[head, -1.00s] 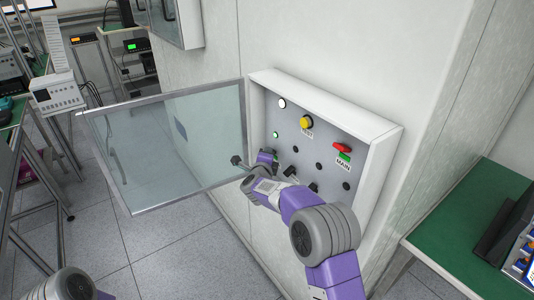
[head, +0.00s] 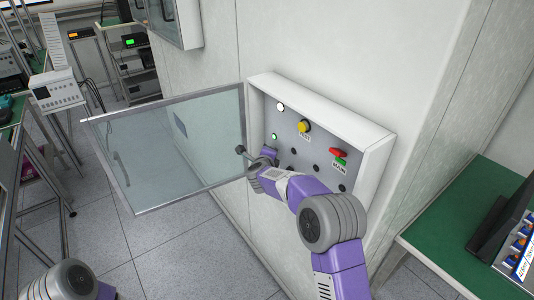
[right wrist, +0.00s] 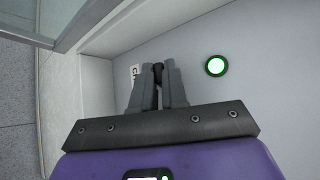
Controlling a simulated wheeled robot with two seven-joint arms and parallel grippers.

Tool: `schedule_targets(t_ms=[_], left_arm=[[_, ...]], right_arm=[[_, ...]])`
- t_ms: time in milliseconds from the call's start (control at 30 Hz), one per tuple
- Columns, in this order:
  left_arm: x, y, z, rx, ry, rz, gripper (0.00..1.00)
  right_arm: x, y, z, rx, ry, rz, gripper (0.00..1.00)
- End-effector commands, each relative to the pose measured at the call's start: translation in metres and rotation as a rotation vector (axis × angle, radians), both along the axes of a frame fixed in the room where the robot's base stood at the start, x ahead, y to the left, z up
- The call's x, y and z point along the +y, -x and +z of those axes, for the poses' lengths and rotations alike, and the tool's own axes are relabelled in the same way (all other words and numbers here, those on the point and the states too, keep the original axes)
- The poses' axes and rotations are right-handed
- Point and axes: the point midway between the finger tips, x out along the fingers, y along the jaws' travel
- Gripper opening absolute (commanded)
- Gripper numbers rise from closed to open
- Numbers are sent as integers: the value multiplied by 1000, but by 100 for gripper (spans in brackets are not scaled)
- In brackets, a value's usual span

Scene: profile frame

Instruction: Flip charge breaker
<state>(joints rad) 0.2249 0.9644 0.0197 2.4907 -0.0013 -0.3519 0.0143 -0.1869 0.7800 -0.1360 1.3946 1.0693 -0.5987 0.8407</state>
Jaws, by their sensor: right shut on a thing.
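The open wall panel (head: 349,128) shows in the head view, with a yellow knob (head: 303,126), a red-and-green MAIN switch (head: 337,153), a white lamp (head: 281,107) and a lit green lamp (head: 274,136). My right gripper (head: 267,157) reaches in at the panel's lower left. In the right wrist view its fingers (right wrist: 158,72) are shut on a small black breaker lever (right wrist: 158,74). A partly hidden label beginning "CH" (right wrist: 134,73) sits beside it. The lit green lamp (right wrist: 216,66) is to the right of the fingers. My left gripper is out of view.
A green-topped bench (head: 450,232) stands at the right. Equipment racks are at the left.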

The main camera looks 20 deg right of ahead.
Motion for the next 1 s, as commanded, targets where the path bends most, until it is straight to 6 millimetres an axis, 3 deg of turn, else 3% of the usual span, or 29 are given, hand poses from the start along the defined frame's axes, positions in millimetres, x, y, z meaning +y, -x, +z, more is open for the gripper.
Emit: schedule_targets(t_ms=[100, 467, 1000], left_arm=[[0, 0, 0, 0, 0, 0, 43], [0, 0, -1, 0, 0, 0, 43], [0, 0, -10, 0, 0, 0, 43]], right_arm=[[0, 0, 1, -2, 1, -1, 23], [2, 5, 3, -2, -1, 0, 23], [25, 63, 25, -3, 0, 1, 23]])
